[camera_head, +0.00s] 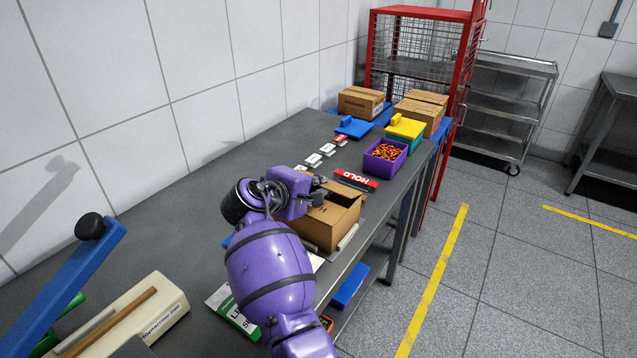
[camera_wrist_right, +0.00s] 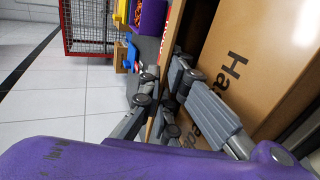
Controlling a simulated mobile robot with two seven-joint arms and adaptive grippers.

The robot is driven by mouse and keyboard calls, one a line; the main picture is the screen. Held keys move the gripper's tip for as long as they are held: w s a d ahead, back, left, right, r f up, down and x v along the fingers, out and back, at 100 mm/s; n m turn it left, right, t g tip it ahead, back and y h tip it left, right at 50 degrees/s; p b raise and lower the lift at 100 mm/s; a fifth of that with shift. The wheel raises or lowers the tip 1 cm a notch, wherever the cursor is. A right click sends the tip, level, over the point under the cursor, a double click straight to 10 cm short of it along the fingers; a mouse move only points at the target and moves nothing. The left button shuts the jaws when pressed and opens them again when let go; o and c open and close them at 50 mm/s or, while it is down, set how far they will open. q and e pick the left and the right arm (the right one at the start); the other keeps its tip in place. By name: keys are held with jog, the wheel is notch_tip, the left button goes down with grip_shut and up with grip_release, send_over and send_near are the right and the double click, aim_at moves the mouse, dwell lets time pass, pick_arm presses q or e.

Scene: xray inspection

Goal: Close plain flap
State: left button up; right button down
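An open cardboard box (camera_head: 336,228) stands on the grey table near its front edge. A brown flap (camera_head: 347,183) sticks out at its far side; I cannot tell if it is the plain flap. My right gripper (camera_head: 318,190) is at the box's upper left side, and my purple arm hides much of that side. In the right wrist view, the gripper's fingers (camera_wrist_right: 164,72) are beside a cardboard panel with "Ha" printed on it (camera_wrist_right: 250,65). My left gripper is out of view.
A red HOLD sign (camera_head: 357,179) lies just beyond the box. A purple bin (camera_head: 384,160) of small orange-brown items, blue and yellow pieces and closed boxes (camera_head: 361,103) stand farther back. A beige device (camera_head: 130,318) with a raised blue lever (camera_head: 70,275) is at near left.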

jog(key=c, duration=2.3)
grip_release()
jog(key=v, duration=1.2)
